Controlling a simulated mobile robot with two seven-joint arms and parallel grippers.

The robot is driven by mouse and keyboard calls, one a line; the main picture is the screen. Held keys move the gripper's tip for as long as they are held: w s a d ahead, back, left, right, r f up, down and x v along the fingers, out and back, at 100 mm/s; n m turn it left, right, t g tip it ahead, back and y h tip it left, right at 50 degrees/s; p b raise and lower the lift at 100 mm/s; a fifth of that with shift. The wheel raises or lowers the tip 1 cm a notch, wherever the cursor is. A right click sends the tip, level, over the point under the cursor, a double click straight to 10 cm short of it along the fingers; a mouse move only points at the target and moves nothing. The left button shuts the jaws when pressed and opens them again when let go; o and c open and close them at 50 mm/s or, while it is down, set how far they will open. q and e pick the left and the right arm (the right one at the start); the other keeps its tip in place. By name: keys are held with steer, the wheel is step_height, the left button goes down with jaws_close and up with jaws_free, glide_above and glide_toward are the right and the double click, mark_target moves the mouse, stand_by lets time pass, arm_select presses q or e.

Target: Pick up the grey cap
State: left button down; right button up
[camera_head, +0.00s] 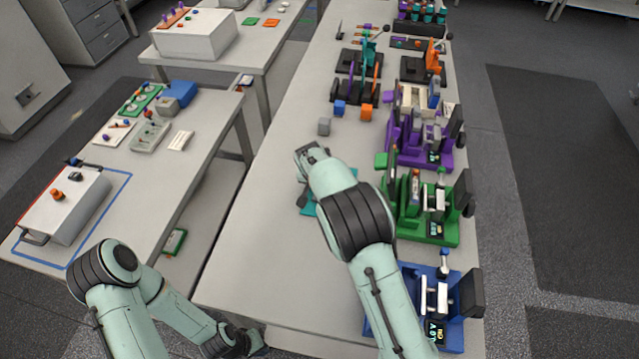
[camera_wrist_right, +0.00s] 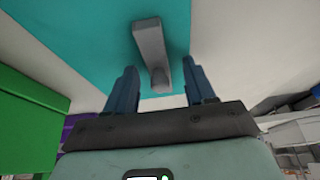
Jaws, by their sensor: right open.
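A grey piece that looks like the grey cap (camera_wrist_right: 150,42) shows in the right wrist view, elongated with a rounded near end, over a teal mat (camera_wrist_right: 90,40). My right gripper (camera_wrist_right: 159,68) is open, with its two blue fingers on either side of the piece's near end and apart from it. In the head view the right arm hides most of the teal mat (camera_head: 308,210); a small dark-grey bit (camera_head: 303,200) shows at its left. My left gripper (camera_head: 240,343) is low at the bottom, beside the long table's near-left corner; its jaws are unclear.
Green (camera_head: 428,220), purple (camera_head: 420,145) and blue (camera_head: 440,300) cycler stations line the long table's right side. The long table's left strip is clear.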

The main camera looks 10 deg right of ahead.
steer(key=shift+s, duration=0.15)
jaws_close()
